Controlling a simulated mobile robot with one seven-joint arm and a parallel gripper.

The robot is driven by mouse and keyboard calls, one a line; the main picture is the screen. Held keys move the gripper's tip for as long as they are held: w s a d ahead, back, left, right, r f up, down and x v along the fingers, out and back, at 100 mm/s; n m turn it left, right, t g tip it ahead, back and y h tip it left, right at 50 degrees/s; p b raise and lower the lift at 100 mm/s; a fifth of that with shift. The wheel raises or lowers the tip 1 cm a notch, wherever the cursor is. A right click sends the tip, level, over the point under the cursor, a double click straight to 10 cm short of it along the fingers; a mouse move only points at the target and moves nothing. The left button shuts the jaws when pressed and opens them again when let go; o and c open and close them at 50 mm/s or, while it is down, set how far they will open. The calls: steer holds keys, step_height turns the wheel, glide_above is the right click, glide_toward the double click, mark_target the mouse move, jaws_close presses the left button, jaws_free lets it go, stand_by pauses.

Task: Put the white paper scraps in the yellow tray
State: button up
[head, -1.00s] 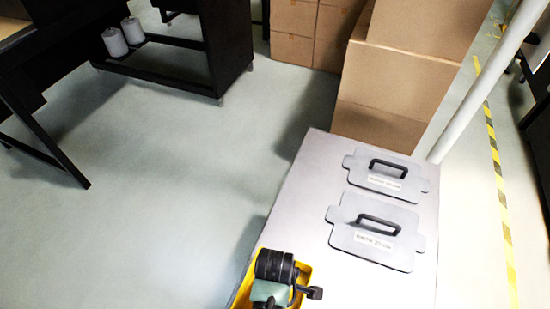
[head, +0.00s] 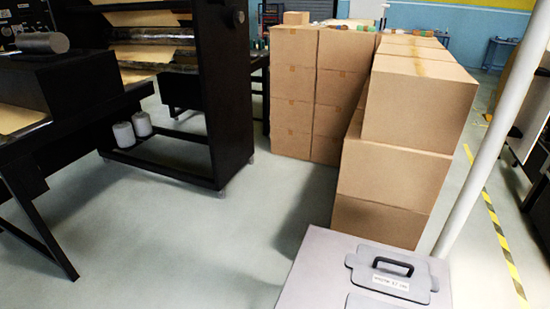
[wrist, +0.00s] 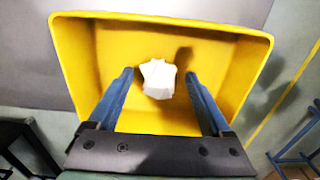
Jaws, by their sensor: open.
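The yellow tray (wrist: 230,70) fills most of the wrist view, and I look down into it. One crumpled white paper scrap (wrist: 158,80) shows over the tray's floor, between my fingertips in the picture. Whether it rests on the floor or is a little above it, I cannot tell. My gripper (wrist: 158,72) is open above the tray, with a clear gap between each blue finger and the scrap. The head view shows neither the gripper, the tray nor any scrap.
In the head view, a grey bench top (head: 310,270) carries a handled grey plate (head: 390,278). Stacked cardboard boxes (head: 405,150) and a white pole (head: 490,150) stand behind it. A black machine frame (head: 215,100) is at left. The floor (head: 200,240) between is clear.

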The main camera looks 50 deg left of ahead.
step_height(320, 180, up, 12)
steer(key=w+a+r+m+t+y, duration=0.4)
steer(key=w+r+m+t, duration=0.3)
steer(key=w+r, duration=0.75)
steer(key=w+d+r+m+t+y, duration=0.1)
steer(key=w+d+r+m+t, duration=0.2)
steer(key=r, duration=0.4)
steer(key=w+d+r+m+t, duration=0.1)
steer(key=w+r+m+t, duration=0.2)
steer(key=w+r, duration=0.4)
steer(key=s+d+r+m+t+h, duration=0.1)
steer(key=d+r+m+t, duration=0.3)
steer(key=r, duration=0.8)
steer(key=d+r+m+t+h, duration=0.1)
steer(key=d+r+m+t, duration=0.4)
steer(key=r, duration=0.6)
steer(key=s+d+r+m+t+h, duration=0.1)
steer(key=s+d+r+t, duration=0.1)
steer(key=s+d+r, duration=0.2)
steer(key=s+d+r+m+t+h, duration=0.1)
steer(key=s+d+r+t+h, duration=0.1)
steer(key=r, duration=0.8)
steer(key=s+d+t, duration=0.1)
steer(key=s+d, duration=0.1)
steer(key=s, duration=0.1)
steer(key=shift+s+p, duration=0.15)
steer(key=shift+p, duration=0.2)
steer(key=shift+d+f, duration=0.1)
steer(key=shift+d, duration=0.05)
